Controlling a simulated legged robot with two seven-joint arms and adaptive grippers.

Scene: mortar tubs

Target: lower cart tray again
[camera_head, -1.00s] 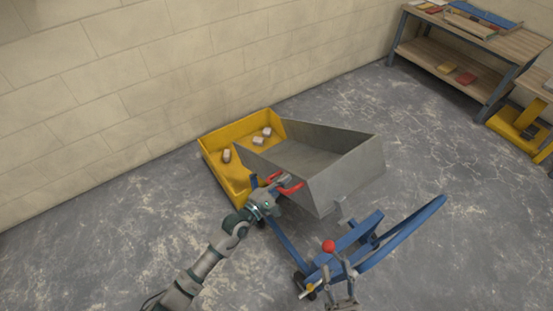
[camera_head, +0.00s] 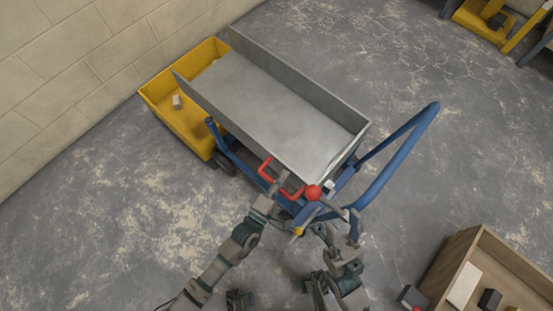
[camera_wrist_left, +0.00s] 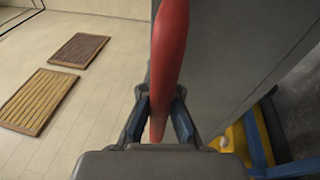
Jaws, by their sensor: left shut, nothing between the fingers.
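The grey cart tray (camera_head: 275,105) lies fairly flat on its blue frame (camera_head: 380,165) in the head view, with its far end over the yellow tub's edge. A red handle (camera_head: 266,170) sticks out from the tray's near end. My left gripper (camera_head: 266,195) is shut at this handle; in the left wrist view the red bar (camera_wrist_left: 170,55) runs up in front of the fingers (camera_wrist_left: 160,120), beside the grey tray wall (camera_wrist_left: 235,60). A red ball knob (camera_head: 313,192) stands right of the handle. My right gripper (camera_head: 324,232) is just below the knob; its fingers are unclear.
The yellow tub (camera_head: 205,145) stands by the block wall, with a pale lump (camera_head: 177,102) inside. A wooden box (camera_head: 450,262) with several items is at lower right. Open floor lies left and right of the cart. Two slatted wooden mats (camera_wrist_left: 40,100) show in the left wrist view.

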